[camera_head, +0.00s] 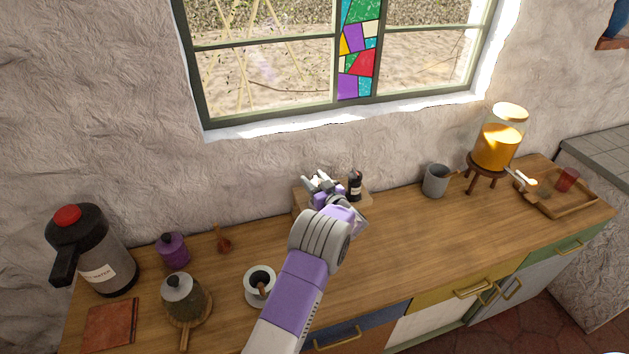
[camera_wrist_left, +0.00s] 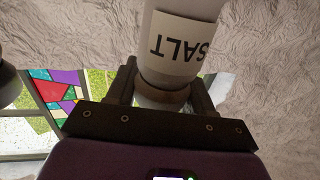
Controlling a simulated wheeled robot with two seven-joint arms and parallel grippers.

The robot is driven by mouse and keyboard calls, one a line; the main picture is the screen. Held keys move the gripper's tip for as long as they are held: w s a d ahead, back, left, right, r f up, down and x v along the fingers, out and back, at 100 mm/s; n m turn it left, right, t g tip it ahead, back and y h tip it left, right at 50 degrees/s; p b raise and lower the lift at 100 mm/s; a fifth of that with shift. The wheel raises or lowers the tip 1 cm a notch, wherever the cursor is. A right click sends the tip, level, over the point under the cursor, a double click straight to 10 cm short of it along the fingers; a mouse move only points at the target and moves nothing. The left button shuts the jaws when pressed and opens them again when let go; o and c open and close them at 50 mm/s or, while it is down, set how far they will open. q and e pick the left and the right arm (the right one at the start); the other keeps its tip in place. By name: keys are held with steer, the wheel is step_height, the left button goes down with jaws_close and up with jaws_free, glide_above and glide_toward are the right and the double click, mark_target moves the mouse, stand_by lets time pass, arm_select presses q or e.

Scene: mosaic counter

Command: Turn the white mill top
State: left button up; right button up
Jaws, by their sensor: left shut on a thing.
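The white mill (camera_wrist_left: 182,45) shows in the left wrist view, with a pale label reading SALT upside down in the picture. My left gripper (camera_wrist_left: 163,92) is shut on its narrower top end, one dark finger on each side. In the head view my left gripper (camera_head: 320,186) is at the back of the counter below the window, and it largely hides the white mill there. A dark mill (camera_head: 355,186) with a pale label stands just right of the gripper. My right gripper is in neither view.
A wooden stand (camera_head: 300,203) is beneath the gripper. A grey mug (camera_head: 435,180) and a drink dispenser (camera_head: 497,140) stand to the right. A mortar (camera_head: 251,295), purple jar (camera_head: 173,250) and black flask (camera_head: 108,262) stand to the left. The counter's middle right is clear.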

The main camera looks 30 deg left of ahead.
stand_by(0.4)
arm_select(q)
steer(key=o, duration=1)
steer(key=b+v, duration=0.1)
steer(key=v, duration=0.6)
steer(key=shift+s+d, duration=0.2)
steer(key=shift+d, duration=0.05)
